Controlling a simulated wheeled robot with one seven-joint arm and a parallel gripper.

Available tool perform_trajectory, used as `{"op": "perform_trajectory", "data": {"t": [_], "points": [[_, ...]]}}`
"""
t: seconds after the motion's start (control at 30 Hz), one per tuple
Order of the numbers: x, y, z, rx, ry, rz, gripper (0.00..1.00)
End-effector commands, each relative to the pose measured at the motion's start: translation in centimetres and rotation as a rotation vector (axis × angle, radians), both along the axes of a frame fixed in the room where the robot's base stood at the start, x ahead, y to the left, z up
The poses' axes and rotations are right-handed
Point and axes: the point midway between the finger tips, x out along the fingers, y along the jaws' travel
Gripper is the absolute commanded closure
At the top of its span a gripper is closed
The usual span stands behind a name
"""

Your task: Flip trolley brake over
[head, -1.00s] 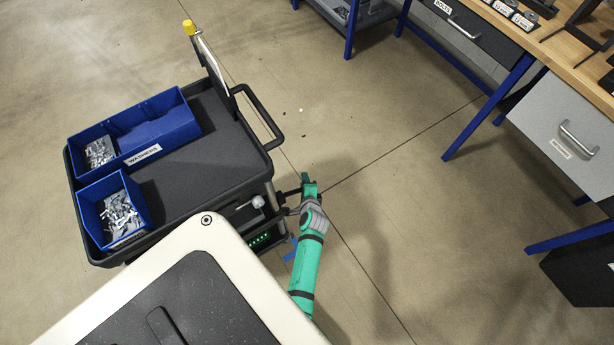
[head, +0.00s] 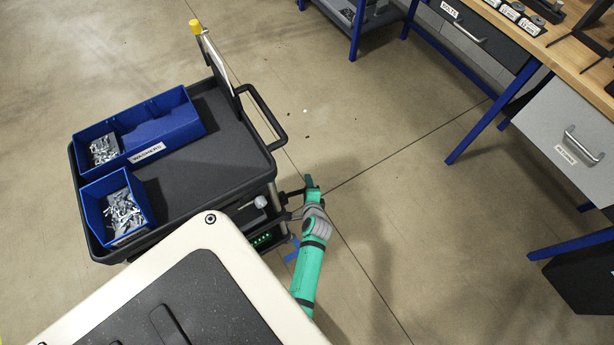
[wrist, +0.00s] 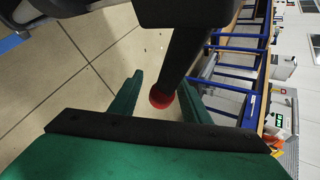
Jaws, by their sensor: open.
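The trolley (head: 205,165) is dark grey with a black push handle (head: 270,115), and stands left of centre in the head view. My green gripper (head: 311,186) is at its lower right side, low beside a dark bar that sticks out from it. In the wrist view, my gripper (wrist: 160,92) is open, with its two green fingers apart. A black lever (wrist: 186,50) with a red round end (wrist: 161,98) reaches down between the fingers, nearer the right one. It looks like the brake lever. I cannot tell whether a finger touches it.
Two blue bins (head: 165,122) (head: 102,212) with small metal parts sit on the trolley top. A yellow-capped post (head: 196,27) rises at its far edge. A workbench (head: 590,55) with blue legs stands at the right. The floor between is clear.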

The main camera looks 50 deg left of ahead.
Motion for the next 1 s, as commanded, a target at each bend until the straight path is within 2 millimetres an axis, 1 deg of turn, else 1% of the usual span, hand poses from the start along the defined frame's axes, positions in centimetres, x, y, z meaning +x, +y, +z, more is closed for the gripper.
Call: {"op": "perform_trajectory", "data": {"t": [0.03,0.3,0.43,0.6,1.0], "points": [[-0.4,-0.7,0.5,0.000,0.001,-0.003,0.57],[-2.7,-4.2,3.3,-0.001,0.001,-0.003,0.57],[-3.6,-5.3,4.3,-0.002,0.001,-0.002,0.57],[-4.1,-6.1,5.0,-0.002,0.003,0.000,0.57],[-4.2,-6.1,5.1,-0.002,0.001,0.000,0.57]]}}
